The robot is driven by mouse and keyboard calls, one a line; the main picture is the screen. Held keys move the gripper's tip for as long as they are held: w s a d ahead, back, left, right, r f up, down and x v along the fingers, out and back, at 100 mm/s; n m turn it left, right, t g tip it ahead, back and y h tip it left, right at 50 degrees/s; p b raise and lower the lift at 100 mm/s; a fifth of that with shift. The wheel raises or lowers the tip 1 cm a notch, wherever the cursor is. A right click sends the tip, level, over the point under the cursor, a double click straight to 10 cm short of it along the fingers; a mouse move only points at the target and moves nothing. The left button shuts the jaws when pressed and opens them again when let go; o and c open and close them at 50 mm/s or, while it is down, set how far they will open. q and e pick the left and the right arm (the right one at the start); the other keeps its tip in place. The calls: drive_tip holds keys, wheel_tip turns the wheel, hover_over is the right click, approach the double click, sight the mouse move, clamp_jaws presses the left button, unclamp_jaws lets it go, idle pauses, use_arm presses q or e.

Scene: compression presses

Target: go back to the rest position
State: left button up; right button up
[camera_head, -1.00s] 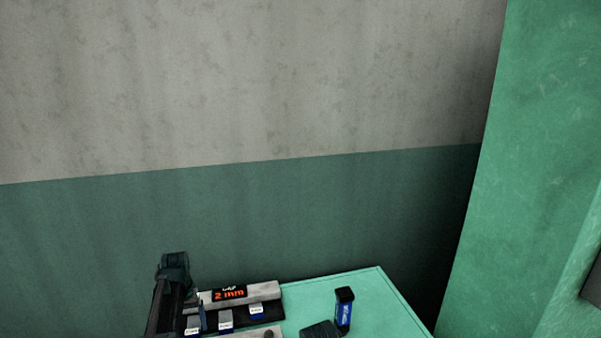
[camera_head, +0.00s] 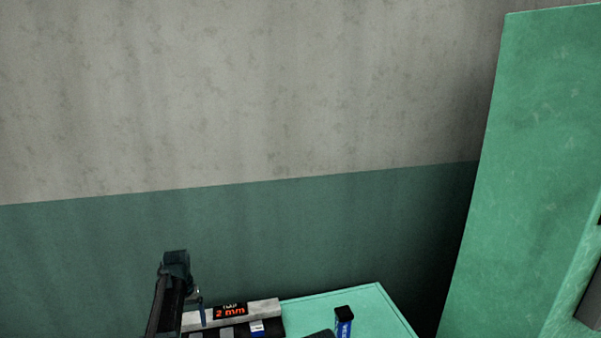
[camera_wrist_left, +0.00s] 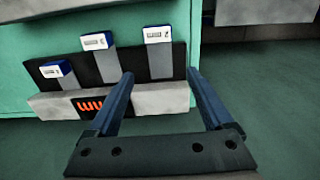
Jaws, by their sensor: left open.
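My left gripper (camera_head: 201,316) is low at the left in the head view, over the left end of a grey rack with a red-lit display (camera_head: 230,312). In the left wrist view its two blue-black fingers (camera_wrist_left: 160,76) stand wide apart with nothing between them. The rack (camera_wrist_left: 160,102) lies beyond the fingertips there; I cannot tell the gap. My right gripper is not in view.
The rack holds blue and white labelled blocks (camera_wrist_left: 97,41). A blue bottle-like item with a black top (camera_head: 344,324) stands on the green tabletop (camera_head: 375,305), beside a dark object (camera_head: 320,334) cut off below. A tall green cabinet (camera_head: 530,150) rises at right.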

use_arm(q)
drive_tip(key=shift+r+p, duration=0.9)
drive_tip(key=shift+r, duration=0.5)
